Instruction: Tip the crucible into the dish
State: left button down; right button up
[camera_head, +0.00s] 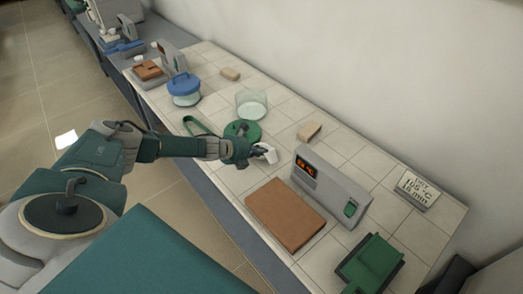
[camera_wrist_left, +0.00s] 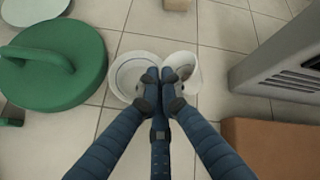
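The white crucible (camera_head: 269,155) is at the tip of my left gripper (camera_head: 255,152) in the head view. In the left wrist view the fingers of my left gripper (camera_wrist_left: 167,75) are close together, pinching the near wall of the crucible (camera_wrist_left: 187,68), which leans to the right. The dish (camera_wrist_left: 130,70), pale, round and shallow, lies just left of the fingertips and is partly covered by them. In the head view the dish is hidden by the gripper. My right gripper is not in view.
A green round lid (camera_head: 242,131) lies behind the gripper, with a clear glass vessel (camera_head: 251,104) beyond. A grey box with a lit display (camera_head: 328,187) and a brown slab (camera_head: 290,214) stand to the right. A blue-lidded jar (camera_head: 184,90) is farther left.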

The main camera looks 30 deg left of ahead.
pick_arm(q)
jog(key=shift+w+a, duration=0.15)
jog(key=shift+a, duration=0.15)
jog(key=shift+a+n+h+b, duration=0.15)
jog(key=shift+n+h+b, duration=0.15)
jog(key=shift+h+b, duration=0.1)
jog(key=shift+w+a+f+n+g+h+b, duration=0.1)
jog(key=shift+w+a+n+g+h+b, duration=0.15)
jog(key=shift+b, duration=0.3)
jog(key=shift+a+f+n+g+h+b, duration=0.15)
jog(key=shift+a+h+b, duration=0.15)
jog(key=shift+b, duration=0.25)
jog(key=shift+r, duration=0.2)
